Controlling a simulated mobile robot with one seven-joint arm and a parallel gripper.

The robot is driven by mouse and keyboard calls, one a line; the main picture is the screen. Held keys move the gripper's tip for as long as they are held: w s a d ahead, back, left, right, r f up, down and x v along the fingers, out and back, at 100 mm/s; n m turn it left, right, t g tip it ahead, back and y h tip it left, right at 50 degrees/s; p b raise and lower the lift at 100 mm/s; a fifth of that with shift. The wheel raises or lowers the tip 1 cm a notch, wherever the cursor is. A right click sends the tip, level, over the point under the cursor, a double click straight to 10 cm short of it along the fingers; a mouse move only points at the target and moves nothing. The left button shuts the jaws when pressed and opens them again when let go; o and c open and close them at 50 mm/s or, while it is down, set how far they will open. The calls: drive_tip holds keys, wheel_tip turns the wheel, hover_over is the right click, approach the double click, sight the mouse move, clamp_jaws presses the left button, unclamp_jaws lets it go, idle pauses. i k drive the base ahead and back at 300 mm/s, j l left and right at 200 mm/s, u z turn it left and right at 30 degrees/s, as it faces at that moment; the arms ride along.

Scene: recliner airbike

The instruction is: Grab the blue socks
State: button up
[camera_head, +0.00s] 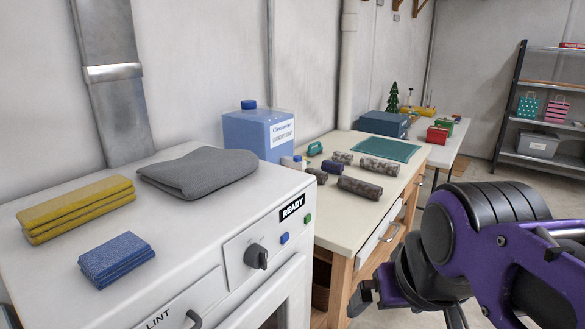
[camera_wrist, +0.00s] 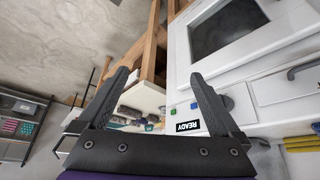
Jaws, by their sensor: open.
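A small dark blue roll (camera_head: 332,166), which looks like rolled socks, lies on the cream-topped workbench (camera_head: 335,225) among several grey patterned rolls (camera_head: 360,188). A folded blue cloth (camera_head: 116,259) lies on the white dryer (camera_head: 205,240) at the left. My gripper (camera_wrist: 161,78) is open and empty, with its two fingers spread in the wrist view. In the head view my arm is at the lower right, beside the bench and apart from the blue roll.
Folded yellow cloths (camera_head: 75,207) and a grey cloth (camera_head: 197,170) lie on the dryer. A blue detergent jug (camera_head: 255,133) stands behind the rolls. A green mat (camera_head: 385,148) and a blue box (camera_head: 385,124) are farther back. A shelf rack (camera_head: 540,110) stands at the right.

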sight(335, 167)
drive_tip(key=k+z, duration=0.15)
drive_tip(key=k, duration=0.65)
drive_tip(key=k+u, duration=0.25)
drive_tip(key=k+j+u, duration=0.15)
drive_tip(key=u, duration=0.15)
drive_tip(key=l+u, duration=0.1)
drive_tip(key=u, duration=1.1)
drive_tip(key=i+l, duration=0.1)
drive_tip(key=l, duration=0.55)
drive_tip(key=i+l, duration=0.1)
drive_tip(key=l, duration=0.55)
drive_tip(key=i+l, duration=0.1)
drive_tip(key=l, duration=0.55)
drive_tip(key=i+l, duration=0.1)
drive_tip(key=l, duration=0.55)
drive_tip(key=i+l, duration=0.1)
drive_tip(key=l, duration=0.55)
